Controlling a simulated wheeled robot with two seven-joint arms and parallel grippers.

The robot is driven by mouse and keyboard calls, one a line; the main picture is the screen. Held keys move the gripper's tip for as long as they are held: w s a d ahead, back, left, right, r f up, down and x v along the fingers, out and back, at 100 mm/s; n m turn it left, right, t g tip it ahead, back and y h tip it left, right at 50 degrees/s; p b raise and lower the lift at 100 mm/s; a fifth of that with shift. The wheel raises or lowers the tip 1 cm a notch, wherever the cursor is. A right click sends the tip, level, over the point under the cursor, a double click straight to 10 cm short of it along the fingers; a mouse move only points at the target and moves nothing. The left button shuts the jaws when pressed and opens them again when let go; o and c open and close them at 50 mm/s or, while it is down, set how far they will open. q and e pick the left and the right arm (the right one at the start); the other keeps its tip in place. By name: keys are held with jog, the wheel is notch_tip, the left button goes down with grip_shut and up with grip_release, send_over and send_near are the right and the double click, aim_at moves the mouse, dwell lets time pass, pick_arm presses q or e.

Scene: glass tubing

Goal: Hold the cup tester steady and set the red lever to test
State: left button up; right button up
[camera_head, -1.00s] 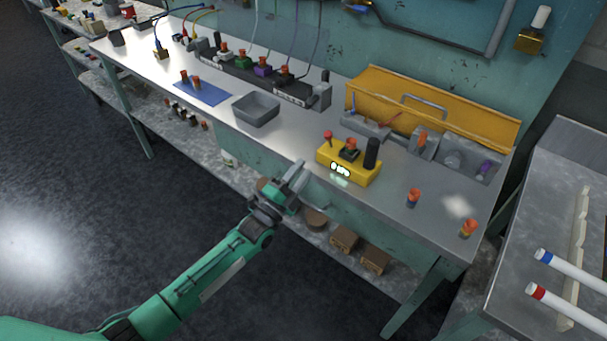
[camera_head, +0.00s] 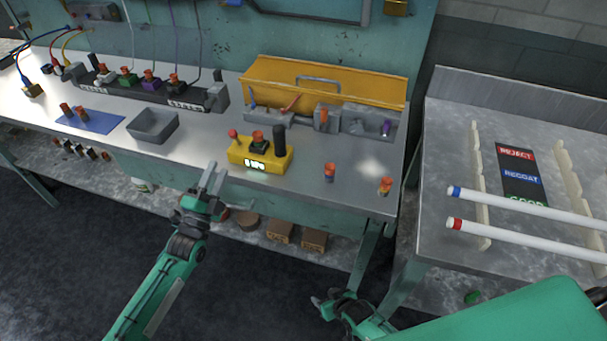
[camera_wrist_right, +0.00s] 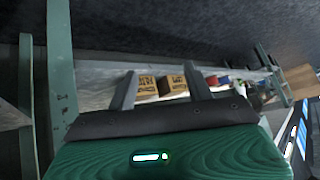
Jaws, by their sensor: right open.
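The cup tester is a yellow box (camera_head: 270,165) with a lit display on its front, near the front edge of the metal bench. The red lever (camera_head: 233,134) is a red-knobbed stick on its left end. A dark cup with an orange top sits in its middle, and a black upright handle (camera_head: 279,138) stands on its right. My left gripper (camera_head: 212,178) is in front of the bench edge, left of and below the tester, open and empty. My right gripper (camera_head: 322,303) is low in front of the bench, far from the tester. In the right wrist view its fingers (camera_wrist_right: 160,82) are apart and empty.
A grey tray (camera_head: 153,127) is left of the tester. The side table (camera_head: 450,170) holds white tubes. Boxes (camera_head: 314,240) lie on the lower shelf.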

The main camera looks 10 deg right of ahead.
aim_at(282, 143)
jog(key=w+a+r+n+t+y, duration=0.1)
jog(key=w+a+r+t+y, duration=0.2)
jog(key=r, duration=0.8)
jog(key=w+a+r+n, duration=0.1)
jog(key=w+a+r, duration=0.2)
jog(key=w+r, duration=0.5)
jog(key=w+a+r+n+t+y, duration=0.1)
jog(key=w+a+r+t+y, duration=0.15)
jog(key=r, duration=1.05)
notch_tip(282, 143, up, 15)
jog(key=d+t+h, duration=0.1)
jog(key=t, duration=0.3)
jog(key=shift+w+d+f+m+h, duration=0.8)
jog(key=shift+d+f+m+h, duration=0.4)
jog(key=shift+d+f+h, duration=0.5)
jog(key=shift+t, duration=0.25)
jog(key=x, duration=1.3)
jog(key=shift+w+d+r, duration=0.1)
jog(key=shift+d, duration=0.05)
jog(key=shift+c, duration=0.4)
